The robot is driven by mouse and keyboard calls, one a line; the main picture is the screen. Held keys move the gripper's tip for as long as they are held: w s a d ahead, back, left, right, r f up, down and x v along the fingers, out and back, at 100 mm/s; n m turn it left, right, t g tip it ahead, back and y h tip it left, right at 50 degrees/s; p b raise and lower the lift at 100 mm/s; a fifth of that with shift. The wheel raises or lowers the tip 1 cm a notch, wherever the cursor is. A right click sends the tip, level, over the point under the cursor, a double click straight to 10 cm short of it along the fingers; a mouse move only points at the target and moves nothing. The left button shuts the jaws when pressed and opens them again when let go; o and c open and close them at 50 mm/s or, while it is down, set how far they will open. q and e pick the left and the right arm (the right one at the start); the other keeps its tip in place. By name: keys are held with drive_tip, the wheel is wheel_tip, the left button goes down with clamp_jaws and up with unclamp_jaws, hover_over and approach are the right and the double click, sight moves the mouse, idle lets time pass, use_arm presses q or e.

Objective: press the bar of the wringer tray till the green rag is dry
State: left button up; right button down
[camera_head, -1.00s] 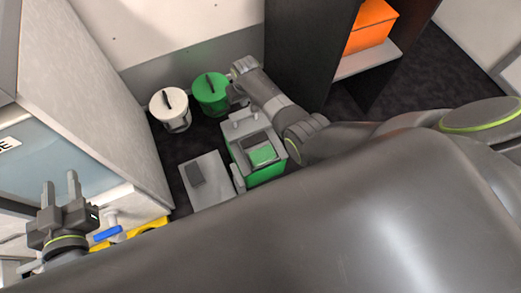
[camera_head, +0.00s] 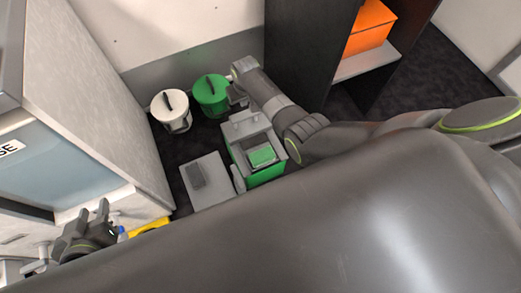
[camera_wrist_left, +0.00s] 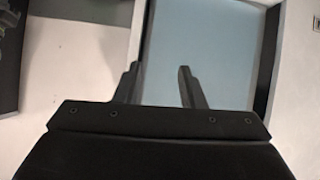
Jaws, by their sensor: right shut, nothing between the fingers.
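The wringer tray (camera_head: 276,171) is a green box with a grey top, on the dark floor at the centre of the head view. The green rag (camera_head: 262,156) lies in its open top, at the near side. A grey bar (camera_head: 243,119) crosses the far side of the tray. My right gripper (camera_head: 237,98) is just beyond the tray, by the green bucket; it is shut and empty, and its tips are partly hidden. I cannot tell whether it touches the bar. My left gripper (camera_head: 93,213) is open and empty at the lower left; its parted fingers show in the left wrist view (camera_wrist_left: 158,88).
A green lidded bucket (camera_head: 211,92) and a white one (camera_head: 170,108) stand behind the tray. A light grey plate (camera_head: 212,188) lies left of it. A pale cabinet (camera_head: 105,110) fills the left. A dark shelf (camera_head: 295,55) with an orange box (camera_head: 370,27) stands at right.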

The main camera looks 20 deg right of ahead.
drive_tip(key=shift+r+p, duration=0.35)
use_arm(q)
drive_tip(key=s+d+f+g+h, duration=0.1)
drive_tip(key=s+d+f+g, duration=0.1)
drive_tip(key=s+f+g, duration=0.4)
drive_tip(key=shift+s+d+h+p, duration=0.25)
drive_tip(key=shift+s+h+p, duration=0.1)
drive_tip(key=shift+s, duration=0.95)
use_arm(e)
drive_tip(key=shift+r, duration=0.3)
